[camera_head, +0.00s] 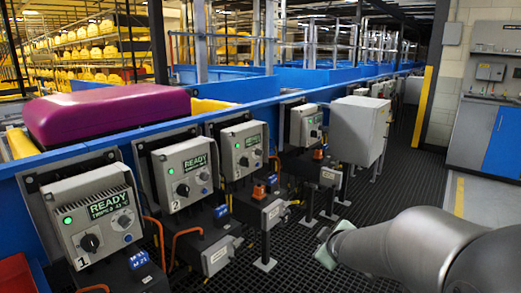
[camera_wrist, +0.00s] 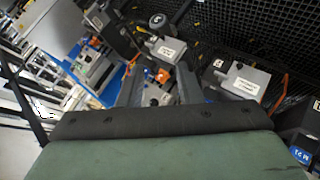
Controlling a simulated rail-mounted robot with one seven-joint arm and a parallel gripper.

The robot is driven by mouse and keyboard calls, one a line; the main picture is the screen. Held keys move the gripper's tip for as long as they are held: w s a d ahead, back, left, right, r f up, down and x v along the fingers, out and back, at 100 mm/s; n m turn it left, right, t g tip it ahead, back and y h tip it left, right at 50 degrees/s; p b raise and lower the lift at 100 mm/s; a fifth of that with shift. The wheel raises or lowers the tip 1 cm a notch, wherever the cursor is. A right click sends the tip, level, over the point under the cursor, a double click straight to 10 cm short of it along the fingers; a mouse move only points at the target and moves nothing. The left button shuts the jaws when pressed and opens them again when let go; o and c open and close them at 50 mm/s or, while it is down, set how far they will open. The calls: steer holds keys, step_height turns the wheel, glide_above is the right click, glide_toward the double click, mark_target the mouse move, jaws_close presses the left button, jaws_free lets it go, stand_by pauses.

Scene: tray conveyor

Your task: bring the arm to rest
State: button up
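My arm enters at the lower right of the head view as a grey rounded link. My gripper (camera_head: 326,250) is at its end, low above the dark grated floor and to the right of the row of control boxes. Only a small pale green part of it shows there, and its fingers cannot be made out. In the wrist view a green and black part of my gripper fills the bottom, and two dark grey fingers (camera_wrist: 158,92) stand apart above it. Nothing is seen between them except background.
Control boxes numbered 1 (camera_head: 95,215), 2 (camera_head: 180,175) and 3 (camera_head: 243,150) line the blue conveyor frame (camera_head: 235,112). A grey cabinet (camera_head: 358,130) stands further back. The grated floor (camera_head: 405,175) between cabinet and right wall is clear.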

steer(key=s+a+r+m+g+p, duration=0.1)
steer(key=s+r+m+g+p, duration=0.2)
steer(key=s, duration=0.6)
steer(key=s+a+r+m+g+p, duration=0.1)
steer(key=s+r+m+g+p, duration=0.2)
steer(key=s+p, duration=0.3)
steer(key=s+a+r+m+g+p, duration=0.2)
steer(key=s+r+m+g+p, duration=0.1)
steer(key=s, duration=1.1)
step_height(320, 180, up, 3)
steer(key=shift+s+f+g+p, duration=0.2)
steer(key=shift+g+p, duration=0.4)
steer(key=shift+p, duration=0.3)
